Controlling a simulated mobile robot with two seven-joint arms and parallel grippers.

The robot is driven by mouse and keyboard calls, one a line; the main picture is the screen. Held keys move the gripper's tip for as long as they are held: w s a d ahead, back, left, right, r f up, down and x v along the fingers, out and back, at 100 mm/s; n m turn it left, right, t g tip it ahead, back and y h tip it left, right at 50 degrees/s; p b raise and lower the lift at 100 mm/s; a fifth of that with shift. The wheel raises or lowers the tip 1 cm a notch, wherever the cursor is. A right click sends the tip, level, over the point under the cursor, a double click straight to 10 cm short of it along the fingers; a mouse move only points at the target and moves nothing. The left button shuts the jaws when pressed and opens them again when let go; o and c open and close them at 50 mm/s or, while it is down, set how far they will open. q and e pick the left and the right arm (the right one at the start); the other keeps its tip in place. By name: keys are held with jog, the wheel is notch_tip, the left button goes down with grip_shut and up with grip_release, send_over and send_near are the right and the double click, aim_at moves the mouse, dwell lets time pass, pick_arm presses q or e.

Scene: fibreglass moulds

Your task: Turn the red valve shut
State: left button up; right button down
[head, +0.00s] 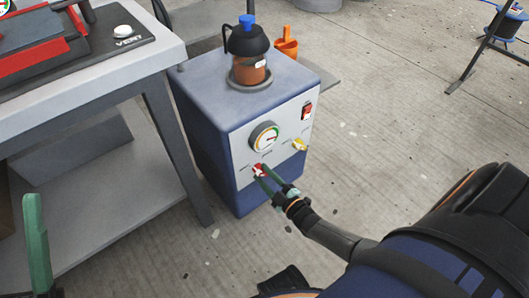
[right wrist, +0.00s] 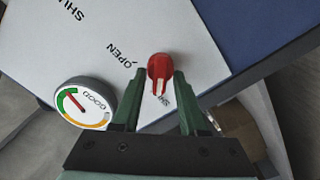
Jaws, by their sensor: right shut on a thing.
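The red valve (head: 259,170) is on the white front panel of a blue machine, below the gauge. In the right wrist view the valve (right wrist: 160,68) has a round head and a handle pointing down between my fingers. An OPEN label is up and left of it, and a partly hidden label starting SH is by the handle's lower end. My right gripper (head: 265,180), with green fingers, is shut on the valve; it also shows in the wrist view (right wrist: 158,84). My left gripper (head: 37,243) shows only one green finger at the left edge, away from the machine.
The machine (head: 207,100) carries a dark-topped pot (head: 249,45). Its panel holds a gauge (head: 264,138), a red switch (head: 307,111) and a yellow valve (head: 300,145) close to the right of my gripper. A grey table (head: 160,60) stands left.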

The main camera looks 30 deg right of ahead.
jog(key=shift+c, duration=2.2)
grip_release()
jog(key=shift+s+p, duration=0.3)
jog(key=shift+s, duration=0.2)
jog(key=s+d+p, duration=0.1)
jog(key=s+p, duration=0.1)
jog(key=s, duration=0.9)
jog(key=shift+s+p, duration=0.25)
jog(key=shift+p, duration=0.05)
